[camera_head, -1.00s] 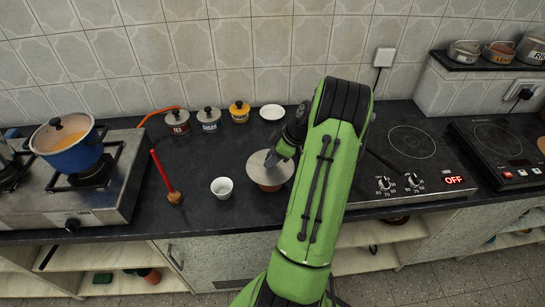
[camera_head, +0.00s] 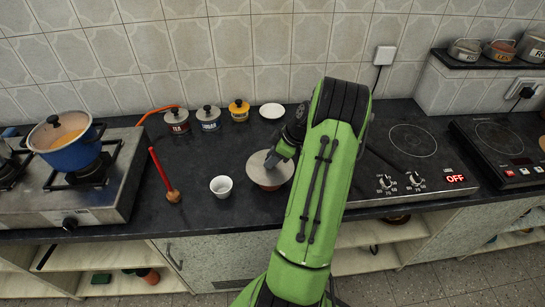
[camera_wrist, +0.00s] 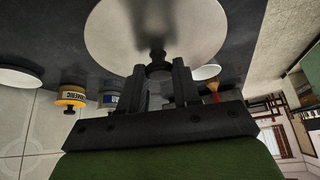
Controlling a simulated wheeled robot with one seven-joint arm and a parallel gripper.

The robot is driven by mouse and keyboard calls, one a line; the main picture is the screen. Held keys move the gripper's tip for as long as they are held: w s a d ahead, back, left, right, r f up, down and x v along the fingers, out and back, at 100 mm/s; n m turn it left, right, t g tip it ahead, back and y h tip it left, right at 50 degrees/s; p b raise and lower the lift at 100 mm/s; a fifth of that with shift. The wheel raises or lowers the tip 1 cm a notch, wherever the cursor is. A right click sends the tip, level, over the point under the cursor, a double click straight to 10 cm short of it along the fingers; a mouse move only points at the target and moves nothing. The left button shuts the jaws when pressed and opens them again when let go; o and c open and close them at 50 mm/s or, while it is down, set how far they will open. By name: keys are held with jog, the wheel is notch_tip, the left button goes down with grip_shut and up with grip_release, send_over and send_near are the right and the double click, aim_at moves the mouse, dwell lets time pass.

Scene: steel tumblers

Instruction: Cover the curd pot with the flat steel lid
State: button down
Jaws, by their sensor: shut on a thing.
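The flat steel lid (camera_head: 262,172) is a grey disc lying over the mouth of the brown curd pot (camera_head: 270,187), whose lower side shows beneath it. My gripper (camera_head: 272,158) is above the lid, its fingers shut on the lid's knob. In the wrist view the lid (camera_wrist: 110,40) is a wide pale disc, and my gripper (camera_wrist: 159,75) has the dark knob between its fingertips. The lid looks level on the pot in the head view. Part of the lid and pot is hidden behind my gripper and arm.
A white cup (camera_head: 221,186) stands just left of the pot. A red-handled tool (camera_head: 164,176) lies further left. Lidded canisters (camera_head: 208,118) and a white plate (camera_head: 272,112) are behind. A cooktop (camera_head: 405,160) is to the right; a blue pot (camera_head: 68,145) sits on the left stove.

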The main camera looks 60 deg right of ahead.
jog(key=shift+f, duration=0.1)
jog(key=c, duration=0.7)
grip_release()
jog(key=shift+c, duration=0.2)
jog(key=p+v, duration=0.3)
jog(key=v, duration=1.2)
jog(key=shift+r, duration=0.4)
